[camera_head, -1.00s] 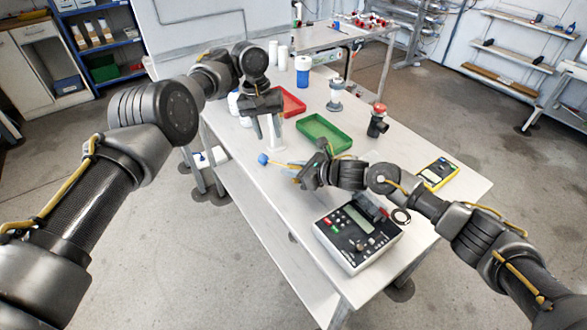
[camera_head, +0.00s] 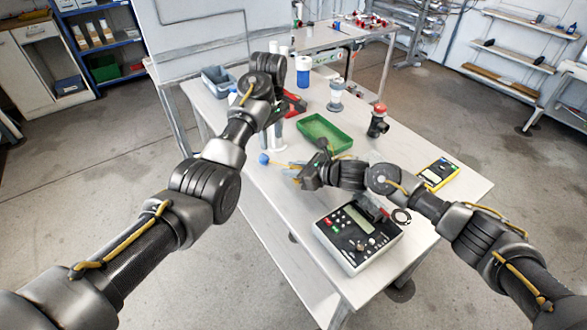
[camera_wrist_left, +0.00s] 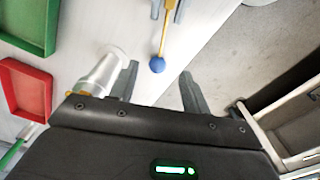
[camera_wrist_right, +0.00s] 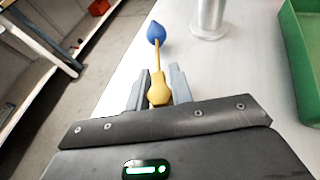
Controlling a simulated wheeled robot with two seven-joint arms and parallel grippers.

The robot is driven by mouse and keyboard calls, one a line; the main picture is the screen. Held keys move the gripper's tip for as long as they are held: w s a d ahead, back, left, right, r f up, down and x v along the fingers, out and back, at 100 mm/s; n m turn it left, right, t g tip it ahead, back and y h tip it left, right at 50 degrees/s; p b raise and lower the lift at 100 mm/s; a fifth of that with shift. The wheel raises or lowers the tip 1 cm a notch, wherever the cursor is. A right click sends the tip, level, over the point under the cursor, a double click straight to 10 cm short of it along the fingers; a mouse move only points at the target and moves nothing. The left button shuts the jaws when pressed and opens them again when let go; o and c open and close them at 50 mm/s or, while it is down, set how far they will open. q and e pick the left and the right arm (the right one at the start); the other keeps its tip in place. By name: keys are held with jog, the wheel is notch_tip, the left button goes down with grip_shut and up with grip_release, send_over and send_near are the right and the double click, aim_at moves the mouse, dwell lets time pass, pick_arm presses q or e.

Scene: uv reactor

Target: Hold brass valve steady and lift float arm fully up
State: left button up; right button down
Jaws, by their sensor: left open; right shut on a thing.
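The brass valve (camera_wrist_right: 158,92) is clamped between the fingers of my right gripper (camera_wrist_right: 160,78). Its thin yellow float arm (camera_wrist_right: 157,58) runs outward to a blue float (camera_wrist_right: 156,33). In the head view my right gripper (camera_head: 308,176) hides most of the valve, and the blue float (camera_head: 264,159) sticks out to its left. My left gripper (camera_wrist_left: 158,80) is open and empty. In the left wrist view the blue float (camera_wrist_left: 157,65) appears between its fingertips, apart from both; its depth is unclear. In the head view the left arm partly hides that gripper.
A pale metal post (camera_wrist_left: 104,72) stands beside the left gripper's finger. A green tray (camera_head: 325,132) and red tray (camera_head: 297,104) lie behind. A control box (camera_head: 358,232) and yellow meter (camera_head: 438,173) are at the front right. The table's left edge is close to the float.

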pick_arm(q)
jog(key=shift+s+d+n, duration=0.4)
jog(key=shift+s+d, duration=0.05)
jog(key=shift+d, duration=0.05)
jog(key=shift+f, duration=4.8)
grip_shut()
